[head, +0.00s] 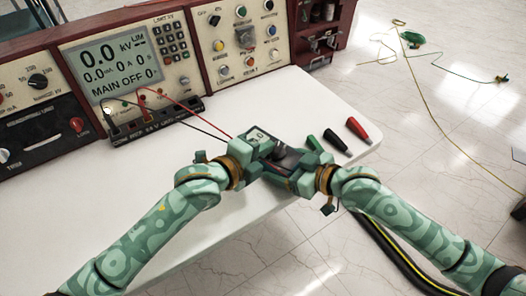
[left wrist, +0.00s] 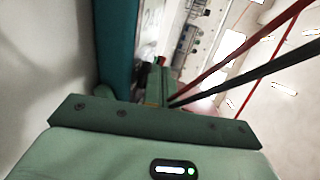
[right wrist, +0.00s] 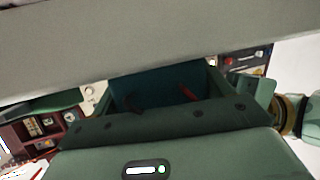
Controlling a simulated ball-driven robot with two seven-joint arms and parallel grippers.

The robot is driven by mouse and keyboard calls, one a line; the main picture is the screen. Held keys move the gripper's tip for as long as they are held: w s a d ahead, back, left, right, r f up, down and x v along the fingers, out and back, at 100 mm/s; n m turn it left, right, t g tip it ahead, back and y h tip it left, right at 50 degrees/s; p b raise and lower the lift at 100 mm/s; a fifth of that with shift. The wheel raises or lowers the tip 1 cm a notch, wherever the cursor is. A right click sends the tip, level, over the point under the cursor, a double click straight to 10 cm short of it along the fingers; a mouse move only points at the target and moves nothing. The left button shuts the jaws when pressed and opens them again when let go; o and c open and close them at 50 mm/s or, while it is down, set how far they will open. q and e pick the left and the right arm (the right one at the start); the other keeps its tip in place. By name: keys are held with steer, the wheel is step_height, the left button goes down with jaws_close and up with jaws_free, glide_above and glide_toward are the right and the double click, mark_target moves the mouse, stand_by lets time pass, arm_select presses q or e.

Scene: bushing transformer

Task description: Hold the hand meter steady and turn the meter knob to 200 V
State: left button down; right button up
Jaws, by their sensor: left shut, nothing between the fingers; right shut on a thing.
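The hand meter (head: 287,158) is held over the front edge of the white table, mostly hidden by my grippers in the head view. My right gripper (head: 302,165) is shut on it. The right wrist view shows its dark teal body (right wrist: 165,90) between the fingers. My left gripper (head: 262,143) is shut and empty, close against the meter's face. In the left wrist view its fingers (left wrist: 155,88) are beside the meter's teal edge (left wrist: 118,45) and pale marked face. The knob and its setting cannot be made out.
A bench panel with a large display (head: 122,62) stands along the back of the white table (head: 100,205). Red and black leads (head: 190,112) run from it toward the meter. A black probe (head: 335,141) and a red probe (head: 358,130) lie near the table's right edge.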

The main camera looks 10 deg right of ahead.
arm_select(q)
steer(key=shift+w, duration=0.55)
steer(key=shift+w+d, duration=0.2)
steer(key=shift+w, duration=0.25)
steer(key=shift+s, duration=0.1)
stand_by(0.6)
